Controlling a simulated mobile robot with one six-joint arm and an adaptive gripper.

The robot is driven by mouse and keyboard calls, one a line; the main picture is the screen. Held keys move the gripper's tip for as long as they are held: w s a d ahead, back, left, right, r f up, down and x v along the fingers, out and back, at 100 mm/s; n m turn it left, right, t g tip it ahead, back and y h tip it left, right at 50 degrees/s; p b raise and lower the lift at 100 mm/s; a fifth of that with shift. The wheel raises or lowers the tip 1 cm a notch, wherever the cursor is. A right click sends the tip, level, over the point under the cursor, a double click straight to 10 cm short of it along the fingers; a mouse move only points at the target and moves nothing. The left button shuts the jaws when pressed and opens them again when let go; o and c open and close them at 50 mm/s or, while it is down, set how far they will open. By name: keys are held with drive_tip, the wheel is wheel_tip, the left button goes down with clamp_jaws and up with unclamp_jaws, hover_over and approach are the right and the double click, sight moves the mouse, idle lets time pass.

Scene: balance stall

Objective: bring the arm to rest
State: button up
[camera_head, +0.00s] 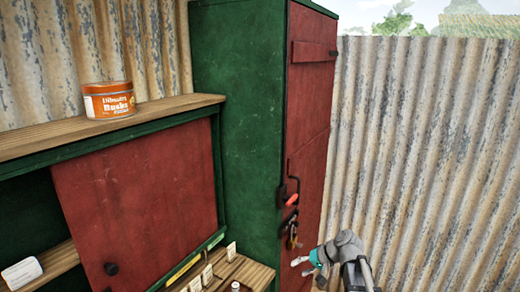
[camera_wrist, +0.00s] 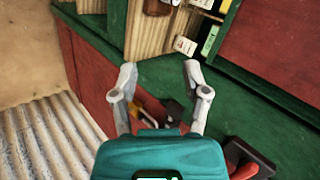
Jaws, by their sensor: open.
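My gripper (camera_head: 306,267) is at the lower right of the head view, to the right of the green cabinet (camera_head: 238,110) and in front of its red door (camera_head: 308,120). In the wrist view my gripper (camera_wrist: 158,78) has its two grey fingers spread apart with nothing held between them. Behind the fingers in that view are a green surface (camera_wrist: 175,75) and some dark and yellow items that I cannot make out clearly.
An orange tin (camera_head: 109,101) stands on the wooden shelf (camera_head: 50,135) at the left. Below it is a red sliding panel (camera_head: 140,190). A white container (camera_head: 22,272) lies at lower left. Corrugated metal (camera_head: 420,150) closes the right.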

drive_tip(key=s+d+f+n+g+h, duration=0.1)
drive_tip(key=s+f+h, duration=0.2)
drive_tip(key=s, duration=0.3)
drive_tip(key=s+d+f+n+g+h, duration=0.1)
drive_tip(key=s+d+f+h, duration=0.1)
drive_tip(key=s+h, duration=0.3)
drive_tip(key=shift+s+d+f+g+h+b, duration=0.4)
drive_tip(key=shift+s+f, duration=0.4)
drive_tip(key=shift+s, duration=0.45)
drive_tip(key=shift+a, duration=0.15)
